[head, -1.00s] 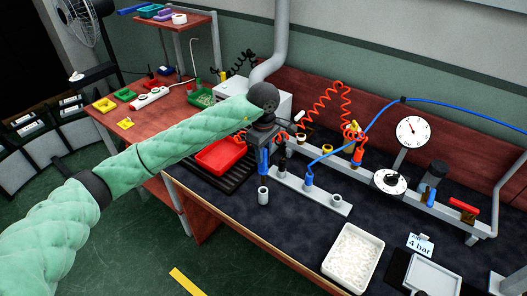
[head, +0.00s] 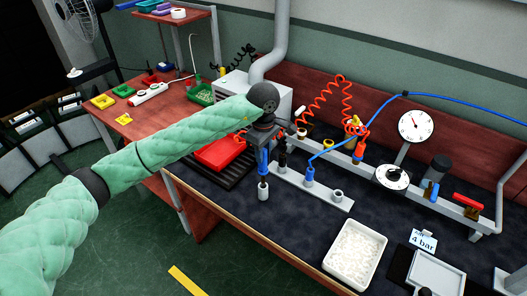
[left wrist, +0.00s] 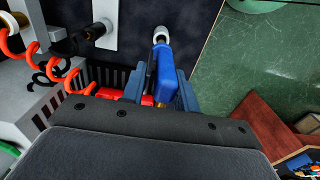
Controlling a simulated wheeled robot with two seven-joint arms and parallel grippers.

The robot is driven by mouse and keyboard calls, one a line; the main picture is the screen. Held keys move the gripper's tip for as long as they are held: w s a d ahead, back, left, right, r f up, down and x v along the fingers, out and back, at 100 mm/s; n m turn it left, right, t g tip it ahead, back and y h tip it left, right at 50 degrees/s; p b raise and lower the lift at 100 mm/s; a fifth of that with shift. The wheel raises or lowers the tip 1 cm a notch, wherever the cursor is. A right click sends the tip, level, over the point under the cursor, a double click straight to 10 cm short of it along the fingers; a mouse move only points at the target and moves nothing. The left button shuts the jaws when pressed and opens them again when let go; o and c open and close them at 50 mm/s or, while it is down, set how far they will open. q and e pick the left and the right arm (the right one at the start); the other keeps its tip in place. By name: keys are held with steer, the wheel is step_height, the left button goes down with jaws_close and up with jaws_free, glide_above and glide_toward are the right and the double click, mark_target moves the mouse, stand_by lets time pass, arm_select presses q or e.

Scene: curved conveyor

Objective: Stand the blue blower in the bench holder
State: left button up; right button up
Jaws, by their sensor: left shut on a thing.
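The blue blower (head: 263,165) is held upright in my left gripper (head: 262,146). It also shows in the left wrist view (left wrist: 164,72), between the two fingers of the left gripper (left wrist: 158,92). A small grey cup-shaped holder (head: 263,193) stands on the bench directly under the blower. The blower's lower end meets the cup's mouth, and in the left wrist view its dark nozzle reaches into the pale cup (left wrist: 160,34). How deep it sits is hard to tell. My right gripper is not in view.
A grey rail (head: 315,190) beside the cup carries a black tool (head: 283,158), a blue hose fitting (head: 309,177) and an empty cup (head: 338,196). A red tray (head: 218,155) lies behind-left. A white bin (head: 355,254) stands front right.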

mark_target(263, 168)
arm_select(q)
steer(key=shift+f, duration=0.1)
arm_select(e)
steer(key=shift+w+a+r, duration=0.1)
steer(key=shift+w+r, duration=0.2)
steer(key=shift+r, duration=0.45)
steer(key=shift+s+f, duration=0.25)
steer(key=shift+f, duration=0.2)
arm_select(q)
steer(key=shift+b, duration=0.65)
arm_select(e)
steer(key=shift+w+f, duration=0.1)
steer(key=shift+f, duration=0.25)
arm_select(q)
steer(key=shift+b, duration=1.2)
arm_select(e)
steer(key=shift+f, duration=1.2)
